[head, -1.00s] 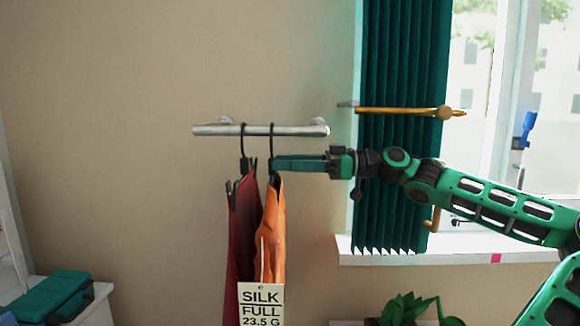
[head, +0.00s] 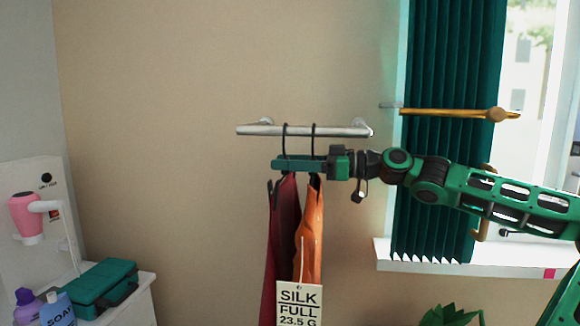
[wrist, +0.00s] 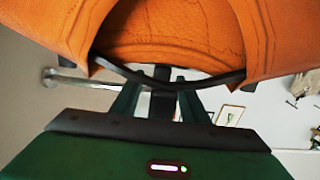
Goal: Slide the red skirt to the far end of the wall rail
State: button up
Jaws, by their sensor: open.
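The red skirt (head: 281,245) hangs from a black hanger near the middle of the silver wall rail (head: 262,131). An orange garment (head: 309,235) hangs close to its right on a second black hanger. My open gripper (head: 280,163) lies level just below the rail. It crosses in front of both hanger necks, with its tips slightly left of the red skirt's hook. In the wrist view, my gripper (wrist: 160,103) has its fingers apart, with a dark upright part between them. The orange garment (wrist: 165,45) and its dark hanger bar fill the top there. I cannot make out the red skirt there.
A white tag (head: 299,303) hangs in front of the garments. The rail is bare on both sides of the two hooks. A green curtain (head: 440,170) and a brass bar (head: 450,112) stand to the right. A green case (head: 103,288) sits at lower left.

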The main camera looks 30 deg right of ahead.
grip_shut()
jog(key=x, duration=0.7)
grip_release()
jog(key=shift+d, duration=0.1)
jog(key=shift+s, duration=0.1)
jog(key=shift+d, duration=0.1)
jog(key=v, duration=1)
jog(key=shift+s+d, duration=0.1)
jog(key=shift+d, duration=0.15)
jog(key=shift+s, duration=0.1)
